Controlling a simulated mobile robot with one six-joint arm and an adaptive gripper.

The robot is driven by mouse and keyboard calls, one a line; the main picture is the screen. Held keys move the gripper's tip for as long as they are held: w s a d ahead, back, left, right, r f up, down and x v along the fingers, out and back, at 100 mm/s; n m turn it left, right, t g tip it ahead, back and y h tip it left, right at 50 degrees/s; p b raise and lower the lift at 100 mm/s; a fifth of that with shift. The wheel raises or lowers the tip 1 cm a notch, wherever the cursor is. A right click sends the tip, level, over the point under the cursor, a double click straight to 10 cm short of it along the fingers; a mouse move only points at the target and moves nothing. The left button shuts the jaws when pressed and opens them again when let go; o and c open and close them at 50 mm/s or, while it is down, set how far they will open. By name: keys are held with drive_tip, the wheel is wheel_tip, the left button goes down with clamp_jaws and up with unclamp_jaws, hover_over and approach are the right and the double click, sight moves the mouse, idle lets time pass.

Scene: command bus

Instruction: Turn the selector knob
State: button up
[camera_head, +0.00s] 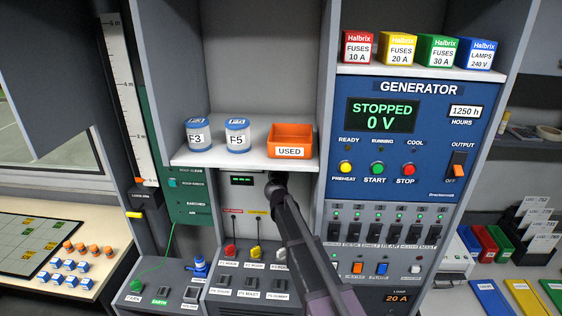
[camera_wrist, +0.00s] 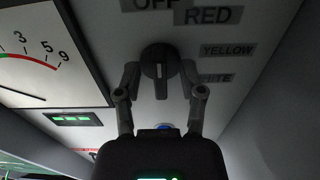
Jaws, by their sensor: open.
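The selector knob (camera_wrist: 158,58) is dark and round with a raised grip bar, mounted on a grey panel. In the wrist view it lies between the two fingers of my open gripper (camera_wrist: 160,76), one finger on each side. I cannot tell whether either finger touches it. Labels OFF, RED (camera_wrist: 208,15), YELLOW (camera_wrist: 228,50) and WHITE, partly covered, stand above and to the right of it. In the head view my gripper (camera_head: 277,184) is just under the shelf's front edge, and the knob cannot be made out there.
A shelf (camera_head: 245,162) with jars F3, F5 and an orange USED bin (camera_head: 291,139) is right above my gripper. A meter (camera_wrist: 45,50) is left of the knob. Colored plugs (camera_head: 256,252) stand below. The generator panel (camera_head: 410,140) is close on the right.

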drive_tip(key=shift+w, duration=0.15)
clamp_jaws()
drive_tip(key=shift+m, duration=0.4)
drive_tip(key=m, duration=0.3)
drive_tip(key=shift+d, duration=0.1)
drive_tip(key=m, duration=0.8)
drive_tip(key=shift+d+f, duration=0.1)
drive_tip(key=shift+m, duration=2)
